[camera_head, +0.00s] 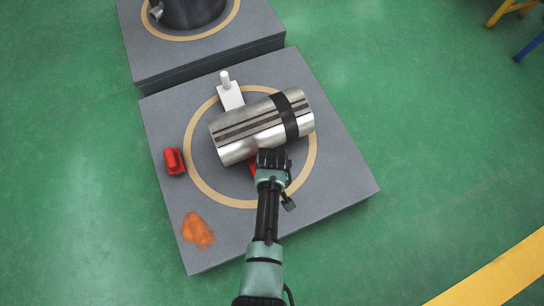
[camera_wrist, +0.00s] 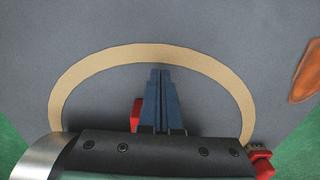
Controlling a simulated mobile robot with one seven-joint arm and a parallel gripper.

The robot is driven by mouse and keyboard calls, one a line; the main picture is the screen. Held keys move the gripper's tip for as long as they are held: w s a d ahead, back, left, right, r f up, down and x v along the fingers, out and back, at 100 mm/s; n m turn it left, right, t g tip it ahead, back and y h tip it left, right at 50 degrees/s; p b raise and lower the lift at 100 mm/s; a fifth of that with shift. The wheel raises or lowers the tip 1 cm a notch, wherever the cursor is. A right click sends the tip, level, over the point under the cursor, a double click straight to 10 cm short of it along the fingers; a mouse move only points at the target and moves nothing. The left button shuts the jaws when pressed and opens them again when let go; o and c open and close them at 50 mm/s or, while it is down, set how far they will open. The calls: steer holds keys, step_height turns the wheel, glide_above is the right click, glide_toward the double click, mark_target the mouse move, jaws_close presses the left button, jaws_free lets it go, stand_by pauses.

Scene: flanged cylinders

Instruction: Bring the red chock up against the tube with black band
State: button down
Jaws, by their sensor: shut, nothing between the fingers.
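The tube with black band (camera_head: 240,137) lies on its side across the tan ring on the grey platform; its silver end fills the lower left of the wrist view (camera_wrist: 35,158). A red piece (camera_head: 252,169), mostly hidden by my gripper, sits by the tube's near side. It shows in the wrist view (camera_wrist: 137,112) just left of the fingers.
A white chock with an upright post (camera_head: 229,94) is on the tube's far side. An orange patch (camera_head: 198,231) lies at the platform's near left. A second platform (camera_head: 205,55) with a dark cylinder (camera_head: 190,10) is behind. Green floor surrounds the platforms.

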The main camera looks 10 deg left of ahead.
step_height(320, 180, up, 10)
steer(key=p, duration=0.6)
steer(key=shift+w, duration=0.15)
